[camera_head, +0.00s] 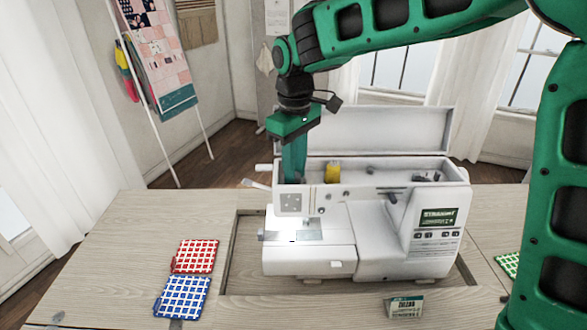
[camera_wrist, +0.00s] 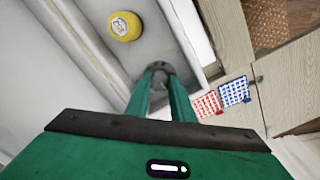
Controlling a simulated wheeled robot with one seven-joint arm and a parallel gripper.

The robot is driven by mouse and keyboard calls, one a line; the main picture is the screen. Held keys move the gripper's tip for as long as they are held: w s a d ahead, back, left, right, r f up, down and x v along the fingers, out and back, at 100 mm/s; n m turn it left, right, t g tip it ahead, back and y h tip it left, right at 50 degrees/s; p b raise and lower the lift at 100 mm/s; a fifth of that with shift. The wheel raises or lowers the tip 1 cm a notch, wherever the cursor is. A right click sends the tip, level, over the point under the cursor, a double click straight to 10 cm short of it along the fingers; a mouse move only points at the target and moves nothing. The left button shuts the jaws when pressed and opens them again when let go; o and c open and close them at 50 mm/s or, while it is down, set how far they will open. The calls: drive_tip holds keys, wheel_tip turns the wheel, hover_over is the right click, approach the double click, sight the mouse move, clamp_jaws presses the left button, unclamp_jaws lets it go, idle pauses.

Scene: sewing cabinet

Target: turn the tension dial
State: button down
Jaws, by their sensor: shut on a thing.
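The white sewing machine (camera_head: 378,235) stands in the cabinet's recess with its top lid open. My gripper (camera_head: 293,180) points down into the left end of the machine's open top. In the wrist view my gripper (camera_wrist: 160,72) has its fingers closed around a small dark round part, which looks like the tension dial (camera_wrist: 159,66). In the head view the fingers hide that part. A yellow thread spool (camera_head: 332,173) sits in the open top just right of my fingers; it also shows in the wrist view (camera_wrist: 124,26).
The raised lid (camera_head: 385,128) stands behind the machine's top. A red checked cloth (camera_head: 195,256) and a blue checked cloth (camera_head: 182,297) lie on the table at the left. A small labelled packet (camera_head: 404,306) is at the front, and a green checked cloth (camera_head: 508,264) at the right.

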drive_tip(key=m, duration=0.5)
drive_tip(key=shift+w+r+m, duration=0.15)
drive_tip(key=shift+w+m, duration=0.1)
drive_tip(key=shift+m, duration=2.25)
drive_tip(key=c, duration=1.5)
unclamp_jaws()
drive_tip(key=shift+s, duration=0.1)
drive_tip(key=shift+c, duration=0.2)
wheel_tip(320, 180, up, 11)
drive_tip(key=shift+f, duration=0.2)
